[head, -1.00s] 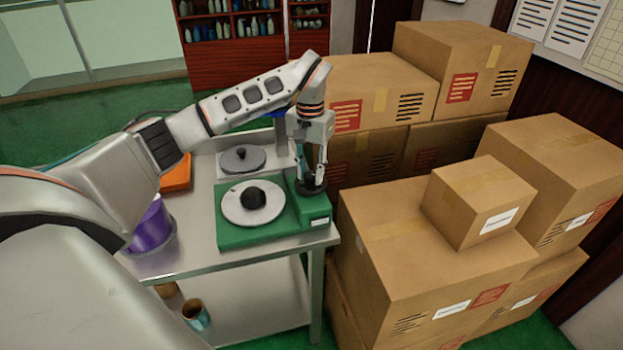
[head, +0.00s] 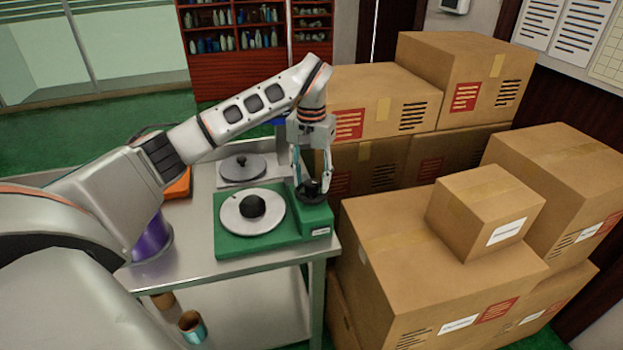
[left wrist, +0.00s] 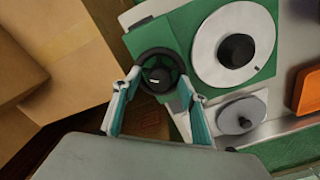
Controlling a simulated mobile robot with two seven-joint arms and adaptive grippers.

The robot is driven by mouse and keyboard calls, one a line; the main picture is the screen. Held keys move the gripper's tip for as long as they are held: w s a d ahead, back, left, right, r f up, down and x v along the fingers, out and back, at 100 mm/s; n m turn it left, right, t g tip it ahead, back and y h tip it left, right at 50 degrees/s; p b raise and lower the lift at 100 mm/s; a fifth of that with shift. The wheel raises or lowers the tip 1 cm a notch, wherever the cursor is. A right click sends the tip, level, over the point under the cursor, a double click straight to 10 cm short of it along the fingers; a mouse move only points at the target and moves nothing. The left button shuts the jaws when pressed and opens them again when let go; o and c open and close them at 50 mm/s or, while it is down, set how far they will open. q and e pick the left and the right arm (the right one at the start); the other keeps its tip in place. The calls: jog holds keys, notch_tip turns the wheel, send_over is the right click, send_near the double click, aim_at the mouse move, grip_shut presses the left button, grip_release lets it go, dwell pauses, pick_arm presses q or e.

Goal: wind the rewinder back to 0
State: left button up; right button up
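The rewinder is likely the green unit (head: 230,240) on the steel bench, with a pale disc (head: 240,218) and black hub on top. A black handwheel (head: 312,192) sits on its raised right block; it also shows in the left wrist view (left wrist: 150,55). No reading of 0 or any other number is legible. My left gripper (head: 312,184) points down over the handwheel. In the left wrist view its two teal fingers (left wrist: 160,82) are apart, on either side of the wheel's near rim; whether they touch it I cannot tell. My right gripper is not in view.
Stacked cardboard boxes (head: 430,250) stand close to the bench's right edge. A grey disc with a knob (head: 243,168) lies behind the rewinder. A purple roll (head: 152,240) and an orange item (head: 180,186) are at the left. Tubes (head: 192,326) rest on the lower shelf.

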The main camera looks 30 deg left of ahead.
aim_at(311, 182)
pick_arm(q)
notch_tip(311, 182, up, 12)
dwell(0.7)
